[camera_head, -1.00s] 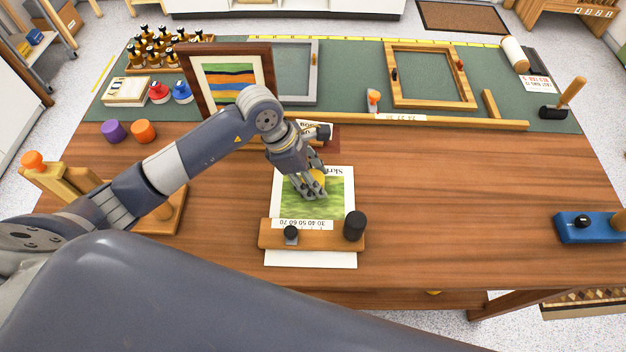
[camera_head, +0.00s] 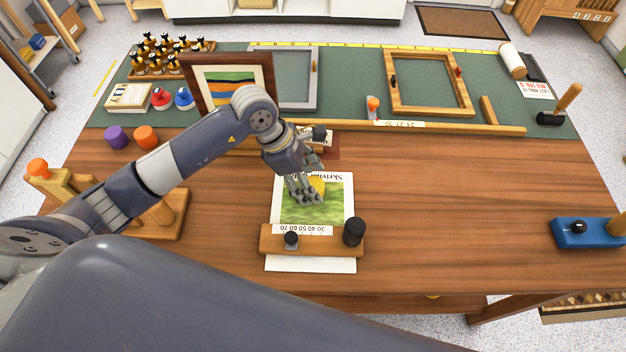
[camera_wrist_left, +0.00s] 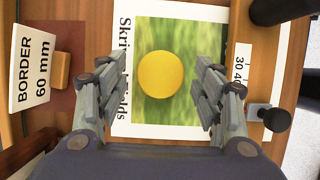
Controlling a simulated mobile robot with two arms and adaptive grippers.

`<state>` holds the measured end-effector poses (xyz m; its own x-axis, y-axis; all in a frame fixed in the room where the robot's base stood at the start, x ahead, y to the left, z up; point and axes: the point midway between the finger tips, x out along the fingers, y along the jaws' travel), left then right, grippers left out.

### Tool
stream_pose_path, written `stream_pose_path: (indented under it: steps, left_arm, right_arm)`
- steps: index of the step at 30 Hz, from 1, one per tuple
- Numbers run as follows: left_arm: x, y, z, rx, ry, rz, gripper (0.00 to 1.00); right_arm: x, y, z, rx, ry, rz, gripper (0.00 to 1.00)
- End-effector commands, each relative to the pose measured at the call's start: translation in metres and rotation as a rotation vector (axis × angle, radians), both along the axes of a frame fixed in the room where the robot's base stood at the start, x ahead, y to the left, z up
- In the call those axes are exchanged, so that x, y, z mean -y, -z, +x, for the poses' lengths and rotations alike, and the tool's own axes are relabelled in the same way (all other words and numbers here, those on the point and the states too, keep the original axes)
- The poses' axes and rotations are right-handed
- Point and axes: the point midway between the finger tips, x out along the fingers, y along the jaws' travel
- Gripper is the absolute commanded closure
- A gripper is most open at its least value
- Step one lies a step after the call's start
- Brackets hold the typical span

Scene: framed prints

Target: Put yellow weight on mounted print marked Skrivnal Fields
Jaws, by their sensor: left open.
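The yellow weight (camera_head: 318,184) stands on the green print marked Skrivnal Fields (camera_head: 335,208), which lies flat on the wooden table. In the left wrist view the round yellow weight (camera_wrist_left: 160,74) sits over the green picture of the print (camera_wrist_left: 192,115), and part of the title is hidden. My left gripper (camera_head: 308,198) is at the print, beside the weight. In the left wrist view my open left gripper (camera_wrist_left: 158,92) has one finger on each side of the weight, with gaps between. My right gripper is not in view.
A wooden bar with black knobs (camera_head: 265,240) lies across the print's near part. A "BORDER 60 mm" card (camera_wrist_left: 36,69) stands beside the print. A framed striped picture (camera_head: 262,72) stands behind. Purple (camera_head: 116,137) and orange (camera_head: 146,137) weights stand left.

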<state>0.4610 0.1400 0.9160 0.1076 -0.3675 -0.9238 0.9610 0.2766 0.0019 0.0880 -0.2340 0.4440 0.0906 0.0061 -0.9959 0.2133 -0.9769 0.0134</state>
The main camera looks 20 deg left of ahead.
Motion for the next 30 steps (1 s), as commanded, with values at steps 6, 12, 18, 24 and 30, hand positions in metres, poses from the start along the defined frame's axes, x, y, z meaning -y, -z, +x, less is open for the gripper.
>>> stream_pose_path:
  steps: [6,12,18,24,30]
  left_arm:
    - [-0.02,-0.052,-0.005,0.001,-0.002,0.003,0.39]
    - [-0.032,-0.081,-0.009,0.001,-0.001,0.002,0.39]
    - [-0.036,-0.091,-0.011,0.0,0.0,0.001,0.39]
    - [-0.036,-0.091,-0.011,-0.001,0.0,0.001,0.39]
    - [-0.036,-0.091,-0.011,-0.001,0.0,0.001,0.39]
  right_arm:
    - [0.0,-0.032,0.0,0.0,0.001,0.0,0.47]
    - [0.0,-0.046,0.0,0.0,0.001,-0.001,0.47]
    - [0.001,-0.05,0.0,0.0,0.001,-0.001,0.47]
    - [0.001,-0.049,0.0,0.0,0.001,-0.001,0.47]
    - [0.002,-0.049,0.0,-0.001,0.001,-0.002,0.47]
